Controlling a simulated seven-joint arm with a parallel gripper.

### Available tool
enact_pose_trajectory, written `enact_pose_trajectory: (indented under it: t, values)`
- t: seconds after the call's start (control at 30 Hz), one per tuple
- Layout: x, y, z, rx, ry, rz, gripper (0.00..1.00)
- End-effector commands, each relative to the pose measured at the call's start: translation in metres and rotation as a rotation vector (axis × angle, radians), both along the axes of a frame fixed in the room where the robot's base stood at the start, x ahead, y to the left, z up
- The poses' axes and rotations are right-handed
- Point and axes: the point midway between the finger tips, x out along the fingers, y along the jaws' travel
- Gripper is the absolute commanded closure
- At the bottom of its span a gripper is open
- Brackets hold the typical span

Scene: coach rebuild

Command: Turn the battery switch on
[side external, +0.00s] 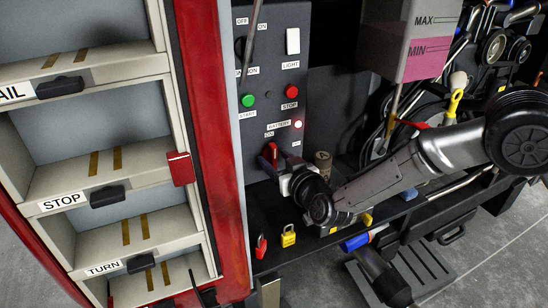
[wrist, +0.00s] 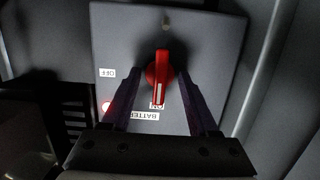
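The battery switch (wrist: 160,72) is a red rotary knob on a grey panel, below centre in the side external view (side external: 270,153). In the wrist view its handle and white line point at the partly hidden ON label (wrist: 157,105); the OFF label (wrist: 107,73) is off to its left. My gripper (wrist: 157,80) is open, one finger on each side of the knob, with visible gaps. It hides part of the switch in the side external view (side external: 282,171).
A lit red lamp (side external: 298,124) sits above the switch, with green START (side external: 247,100) and red STOP (side external: 290,93) buttons higher up. Padlocks (side external: 288,236) are below my gripper. A pink-filled tank (side external: 425,60) hangs at upper right. A red-framed cabinet (side external: 215,130) stands left.

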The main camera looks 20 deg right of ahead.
Motion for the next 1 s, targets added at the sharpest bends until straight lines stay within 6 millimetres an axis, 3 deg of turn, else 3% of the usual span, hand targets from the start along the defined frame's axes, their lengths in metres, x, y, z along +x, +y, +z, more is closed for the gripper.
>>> enact_pose_trajectory:
  t: [0.27, 1.0]
  values:
    - [-0.003, 0.000, 0.000, 0.000, 0.001, 0.001, 0.40]
    - [-0.069, 0.001, 0.000, 0.001, 0.002, 0.003, 0.40]
